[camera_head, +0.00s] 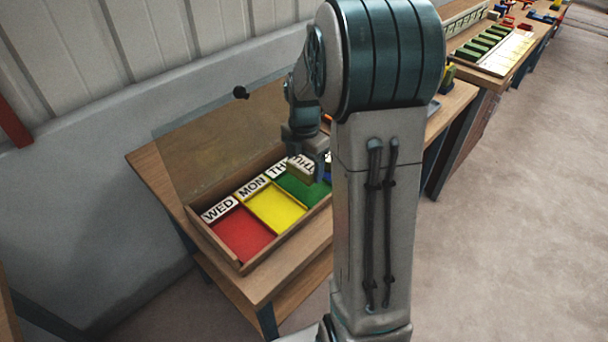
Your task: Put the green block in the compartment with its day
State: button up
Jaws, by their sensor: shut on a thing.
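My gripper (306,160) is at the far end of the box, over the green compartment. It is shut on a small block (299,171) with an olive-green side and a white top face with black letters that seem to read THU. The wooden box (240,262) has a row of coloured compartments: red (243,235) by the label WED, yellow (277,207) by MON, and green (303,189) by a label starting TH. A bit of blue shows beyond the green. Whether the block touches the compartment floor I cannot tell. My arm hides the box's right end.
A see-through raised lid (225,130) with a black knob (241,92) stands along the box's back, near the wall. The box rests on a wooden table (275,285). Another bench with green blocks (485,42) in a tray stands at the upper right. The floor at right is clear.

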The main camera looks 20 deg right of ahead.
aim_at(304, 186)
jog(key=shift+a+f, duration=0.15)
jog(key=shift+f, duration=1.95)
jog(key=o, duration=1)
jog(key=shift+f, duration=0.15)
